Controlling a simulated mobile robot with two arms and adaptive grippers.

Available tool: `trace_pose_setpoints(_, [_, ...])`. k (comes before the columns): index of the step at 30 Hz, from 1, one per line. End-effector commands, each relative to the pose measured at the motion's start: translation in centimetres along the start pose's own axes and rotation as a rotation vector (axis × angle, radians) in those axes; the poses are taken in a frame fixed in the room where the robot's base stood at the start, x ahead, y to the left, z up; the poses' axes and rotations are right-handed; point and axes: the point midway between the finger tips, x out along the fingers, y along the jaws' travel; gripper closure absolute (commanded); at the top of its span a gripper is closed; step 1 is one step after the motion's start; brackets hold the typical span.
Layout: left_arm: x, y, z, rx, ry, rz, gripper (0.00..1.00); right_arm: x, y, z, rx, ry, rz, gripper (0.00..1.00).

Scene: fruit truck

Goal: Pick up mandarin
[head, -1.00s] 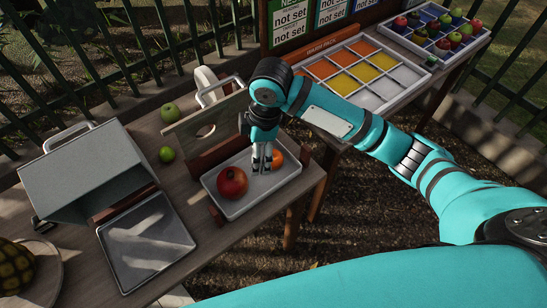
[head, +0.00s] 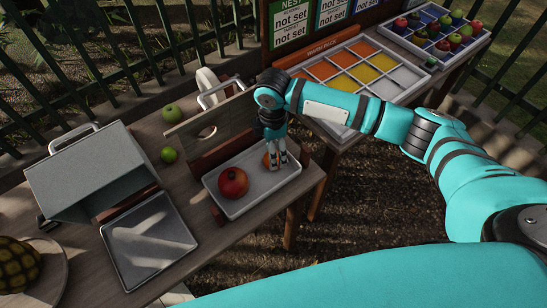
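The mandarin (head: 266,160) is a small orange fruit at the far right part of a grey tray (head: 250,205). It is partly hidden by my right gripper (head: 278,168), which points down into the tray from above. The two fingers stand a little apart, right at the mandarin. I cannot tell whether they touch it or whether it sits between them or behind them. A larger red fruit (head: 233,183) lies to its left in the same tray. My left gripper is not in view.
A wooden board with a hole (head: 212,122) stands behind the tray. A grey box (head: 85,170) and an empty metal tray (head: 150,240) are to the left. Green fruits (head: 169,155) lie on the table. A sectioned crate (head: 375,52) stands at the back right.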

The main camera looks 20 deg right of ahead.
Motion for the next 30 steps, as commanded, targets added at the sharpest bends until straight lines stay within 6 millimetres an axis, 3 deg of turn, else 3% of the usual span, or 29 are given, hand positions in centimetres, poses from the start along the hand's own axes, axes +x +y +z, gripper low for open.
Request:
trace_pose_setpoints(7, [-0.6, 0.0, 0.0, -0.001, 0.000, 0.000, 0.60, 1.7, 0.0, 0.1, -0.001, -0.001, -0.001, 0.17])
trace_pose_setpoints(15, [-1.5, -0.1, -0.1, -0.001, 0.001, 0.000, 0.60, 5.5, 0.0, 0.2, -0.001, -0.001, -0.001, 0.17])
trace_pose_setpoints(24, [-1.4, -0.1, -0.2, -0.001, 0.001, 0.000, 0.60, 6.1, 0.0, 0.3, -0.001, -0.001, 0.002, 0.17])
trace_pose_setpoints(30, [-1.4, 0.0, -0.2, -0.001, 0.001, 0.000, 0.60, 6.1, 0.0, 0.3, -0.001, 0.000, 0.001, 0.42])
